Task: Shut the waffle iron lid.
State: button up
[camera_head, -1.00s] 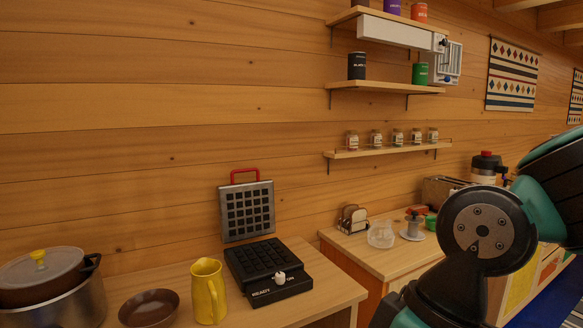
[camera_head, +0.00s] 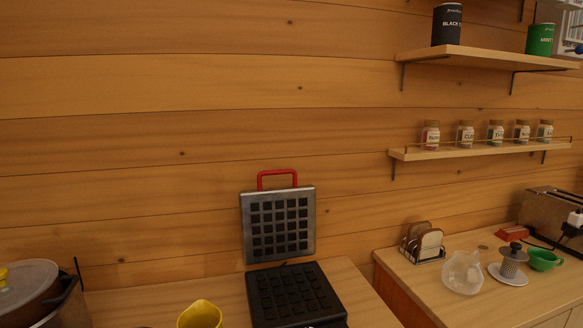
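The waffle iron stands on the wooden counter, low in the middle of the head view. Its lid (camera_head: 279,224) is open and upright, with its gridded inner face toward me and a red handle (camera_head: 277,179) on top. Its black gridded base (camera_head: 295,295) lies flat in front of the lid, cut off by the bottom edge of the picture. My gripper is not in view.
A yellow jug (camera_head: 200,315) stands left of the base. A lidded pot (camera_head: 28,290) is at the far left. Right of a gap, another counter holds a toast rack (camera_head: 424,243), a glass vessel (camera_head: 462,272) and a green cup (camera_head: 544,259). A spice shelf (camera_head: 480,152) hangs above.

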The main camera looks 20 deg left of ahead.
aim_at(279, 223)
jog(key=u, duration=0.45)
jog(key=i, duration=0.9)
jog(key=u, duration=0.65)
